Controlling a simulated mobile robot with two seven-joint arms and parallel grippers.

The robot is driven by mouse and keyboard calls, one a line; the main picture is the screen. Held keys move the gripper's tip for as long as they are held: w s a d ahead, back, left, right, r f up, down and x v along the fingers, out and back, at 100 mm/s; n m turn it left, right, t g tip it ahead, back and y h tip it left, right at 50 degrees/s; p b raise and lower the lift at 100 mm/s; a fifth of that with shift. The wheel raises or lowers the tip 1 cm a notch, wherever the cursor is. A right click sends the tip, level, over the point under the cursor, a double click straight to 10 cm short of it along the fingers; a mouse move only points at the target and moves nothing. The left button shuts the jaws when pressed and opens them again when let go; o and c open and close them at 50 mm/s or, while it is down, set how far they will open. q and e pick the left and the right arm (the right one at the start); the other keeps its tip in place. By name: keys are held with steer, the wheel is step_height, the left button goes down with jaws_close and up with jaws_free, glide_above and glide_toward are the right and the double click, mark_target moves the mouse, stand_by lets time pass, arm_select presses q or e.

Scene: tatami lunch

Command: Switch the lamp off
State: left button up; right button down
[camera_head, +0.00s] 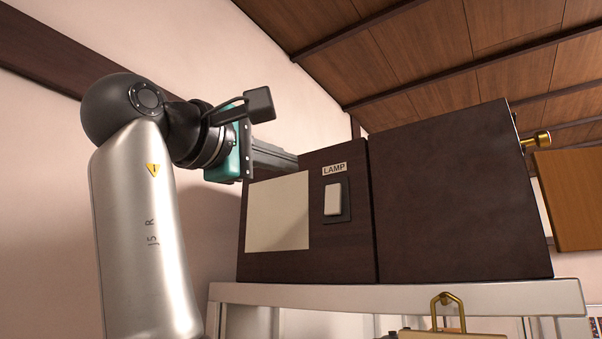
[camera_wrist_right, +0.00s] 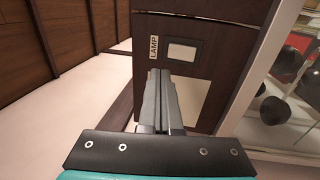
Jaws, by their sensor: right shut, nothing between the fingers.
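The lamp switch (camera_head: 333,199) is a pale rocker on a dark plate, under a label reading LAMP (camera_head: 334,169), on the dark wooden cabinet front. The switch also shows in the right wrist view (camera_wrist_right: 182,53), just beyond and to the right of the fingertips. My right gripper (camera_head: 292,158) is at the cabinet's upper left edge, left of and above the switch. In the right wrist view its two fingers (camera_wrist_right: 160,75) are together, with nothing between them. They appear apart from the switch. I cannot tell which way the rocker is set. My left gripper is not in view.
A blank pale panel (camera_head: 278,212) is left of the switch. A wide dark cabinet section (camera_head: 455,200) with a brass knob (camera_head: 537,139) is on the right. A pale shelf (camera_head: 400,298) runs below, with a brass handle (camera_head: 447,308) in front. Dark bowls (camera_wrist_right: 285,65) show behind glass.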

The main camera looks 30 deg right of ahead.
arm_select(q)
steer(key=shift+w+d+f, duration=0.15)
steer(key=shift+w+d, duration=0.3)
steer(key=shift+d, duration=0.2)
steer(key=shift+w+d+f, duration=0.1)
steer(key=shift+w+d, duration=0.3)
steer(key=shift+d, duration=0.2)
arm_select(e)
steer(key=a, duration=0.1)
steer(key=s+a, duration=0.1)
steer(key=a, duration=0.1)
steer(key=shift+s+a+r, duration=0.25)
steer(key=shift+a+r, duration=0.05)
steer(key=shift+a, duration=0.1)
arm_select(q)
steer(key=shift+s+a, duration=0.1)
